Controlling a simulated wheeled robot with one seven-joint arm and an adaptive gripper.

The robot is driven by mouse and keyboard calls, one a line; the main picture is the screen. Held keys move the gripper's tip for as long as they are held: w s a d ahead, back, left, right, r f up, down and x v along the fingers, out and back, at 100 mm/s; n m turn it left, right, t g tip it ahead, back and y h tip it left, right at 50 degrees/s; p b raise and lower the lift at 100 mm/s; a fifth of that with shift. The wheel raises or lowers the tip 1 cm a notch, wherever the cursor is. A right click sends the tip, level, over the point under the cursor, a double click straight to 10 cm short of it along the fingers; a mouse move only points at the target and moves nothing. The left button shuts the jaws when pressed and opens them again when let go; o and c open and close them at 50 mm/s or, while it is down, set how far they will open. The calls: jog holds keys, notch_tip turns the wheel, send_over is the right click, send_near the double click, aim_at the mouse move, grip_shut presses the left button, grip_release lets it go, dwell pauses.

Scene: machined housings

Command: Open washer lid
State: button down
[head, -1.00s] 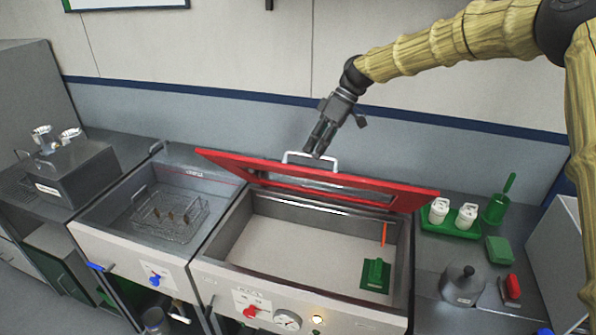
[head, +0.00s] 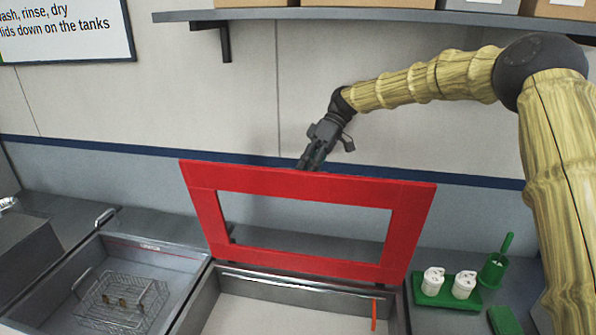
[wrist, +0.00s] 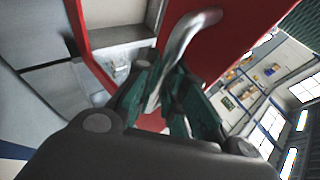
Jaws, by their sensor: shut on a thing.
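The washer lid (head: 408,228) is a red frame with a see-through middle. It stands raised steeply at the back of the washer tank (head: 240,312), whose inside is open to view. My gripper (head: 308,160) is behind the lid's upper edge in the head view, and its fingertips are hidden there. In the wrist view my gripper (wrist: 165,95) is shut on the metal lid handle (wrist: 187,38), with dark green fingers on either side of the bar.
A second tank with a wire basket (head: 122,302) is at the left. A green tray (head: 446,294) with white containers and a green brush (head: 495,262) are at the right. A shelf (head: 400,19) with boxes hangs above my arm.

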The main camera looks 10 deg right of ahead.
jog(key=shift+s+f, duration=0.1)
jog(key=shift+f, duration=0.5)
jog(key=c, duration=1.5)
grip_release()
jog(key=shift+w, duration=0.5)
jog(key=shift+s+r, duration=0.3)
jog(key=v, duration=1.2)
jog(key=shift+w+f, duration=0.1)
jog(key=shift+w, duration=0.05)
jog(key=shift+d, duration=0.1)
